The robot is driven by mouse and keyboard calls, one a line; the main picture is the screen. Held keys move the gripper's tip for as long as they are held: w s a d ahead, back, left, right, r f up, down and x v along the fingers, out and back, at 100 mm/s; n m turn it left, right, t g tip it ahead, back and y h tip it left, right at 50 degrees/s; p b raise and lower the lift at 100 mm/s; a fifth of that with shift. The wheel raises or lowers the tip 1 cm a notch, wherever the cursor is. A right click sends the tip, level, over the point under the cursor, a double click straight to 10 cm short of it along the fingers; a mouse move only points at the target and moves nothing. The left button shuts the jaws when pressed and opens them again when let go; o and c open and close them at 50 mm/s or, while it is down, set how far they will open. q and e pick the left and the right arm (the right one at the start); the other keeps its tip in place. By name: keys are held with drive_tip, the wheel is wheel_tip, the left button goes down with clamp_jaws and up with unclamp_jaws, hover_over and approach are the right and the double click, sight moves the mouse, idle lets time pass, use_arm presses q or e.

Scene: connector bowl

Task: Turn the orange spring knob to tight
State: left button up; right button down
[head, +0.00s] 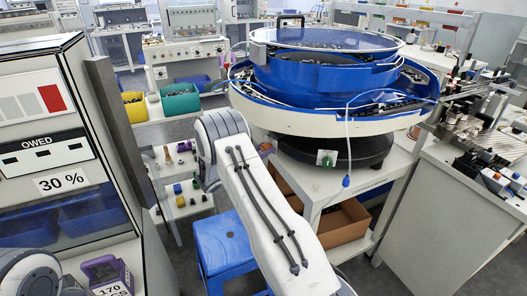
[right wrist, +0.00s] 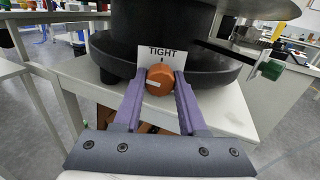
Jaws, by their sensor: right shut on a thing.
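The orange spring knob (right wrist: 160,75) sits at the foot of the black round base (right wrist: 165,45) in the right wrist view. A white card (right wrist: 175,54) reading TIGHT, with a short dark tick, stands just behind it. The knob has a pale mark on its lower left face, not in line with the tick. My right gripper (right wrist: 163,82) has its two purple fingers shut on the knob, one at each side. In the head view my white right arm covers the knob and the gripper. My left gripper is not in view.
The blue bowl feeder (head: 320,70) stands on a white table (head: 395,160). A green knob (head: 327,158) is on its base, also seen in the right wrist view (right wrist: 269,72). A blue stool (head: 225,250) and a cabinet (head: 60,130) stand near my arm.

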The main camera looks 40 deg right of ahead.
drive_tip(key=shift+f+m+b, duration=0.15)
drive_tip(key=shift+m+b, duration=0.4)
drive_tip(key=shift+m, duration=0.05)
drive_tip(key=m+b, duration=1.3)
drive_tip(key=b, duration=0.4)
drive_tip(key=shift+f, duration=0.1)
drive_tip(key=shift+m+b, duration=0.7)
drive_tip(key=shift+b, duration=0.35)
drive_tip(key=shift+r, duration=0.2)
drive_tip(key=shift+c, duration=2.3)
unclamp_jaws()
drive_tip(key=s+a+p, duration=0.1)
drive_tip(key=a, duration=0.9)
drive_tip(key=shift+a+p, duration=0.25)
drive_tip(key=shift+p, duration=0.1)
drive_tip(key=shift+s, duration=0.1)
